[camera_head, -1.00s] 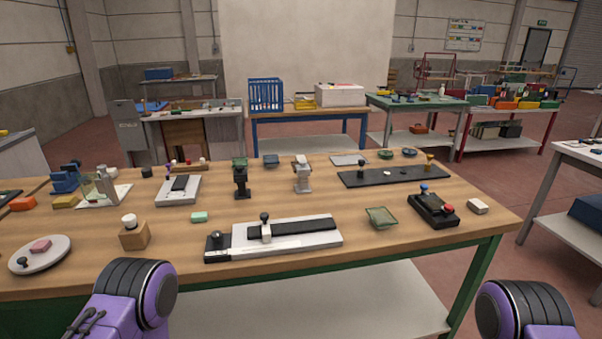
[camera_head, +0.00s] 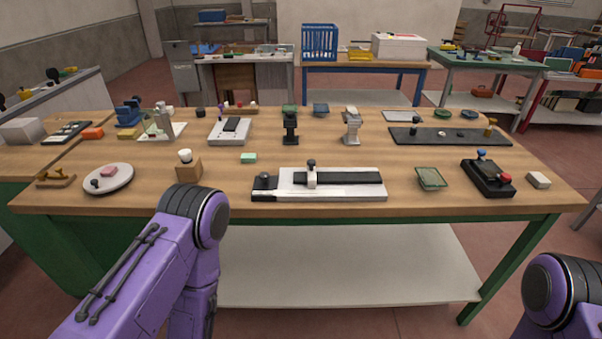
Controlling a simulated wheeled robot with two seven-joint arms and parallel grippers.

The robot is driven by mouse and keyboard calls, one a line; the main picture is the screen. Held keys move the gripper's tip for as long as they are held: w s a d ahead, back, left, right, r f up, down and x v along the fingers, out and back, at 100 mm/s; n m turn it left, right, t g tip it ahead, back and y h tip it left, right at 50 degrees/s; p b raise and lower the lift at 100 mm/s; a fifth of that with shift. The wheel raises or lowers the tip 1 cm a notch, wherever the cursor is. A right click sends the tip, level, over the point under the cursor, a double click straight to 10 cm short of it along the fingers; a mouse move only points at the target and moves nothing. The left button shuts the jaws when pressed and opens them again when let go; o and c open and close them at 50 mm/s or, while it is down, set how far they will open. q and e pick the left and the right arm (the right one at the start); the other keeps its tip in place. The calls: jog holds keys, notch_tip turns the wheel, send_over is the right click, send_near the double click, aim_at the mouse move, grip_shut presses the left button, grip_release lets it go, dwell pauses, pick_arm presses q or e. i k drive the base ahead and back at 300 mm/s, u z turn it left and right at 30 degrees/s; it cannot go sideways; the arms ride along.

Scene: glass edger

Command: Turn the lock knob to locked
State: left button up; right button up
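A long white device (camera_head: 335,192) with a black track lies at the front middle of the wooden table. A black knob (camera_head: 264,181) sits at its left end, and an upright black-topped knob (camera_head: 311,164) stands on a white slider on the track.
The wooden table (camera_head: 225,193) also holds a wooden block (camera_head: 188,170) with a white knob, a round plate (camera_head: 108,178), a green dish (camera_head: 431,179) and a white block (camera_head: 538,180). Small stands (camera_head: 290,125) fill the back. The front strip is mostly bare.

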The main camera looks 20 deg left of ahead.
aim_at(265, 176)
jog(key=k, duration=1.3)
jog(key=u, duration=0.75)
jog(key=i, duration=1)
jog(key=z, duration=0.3)
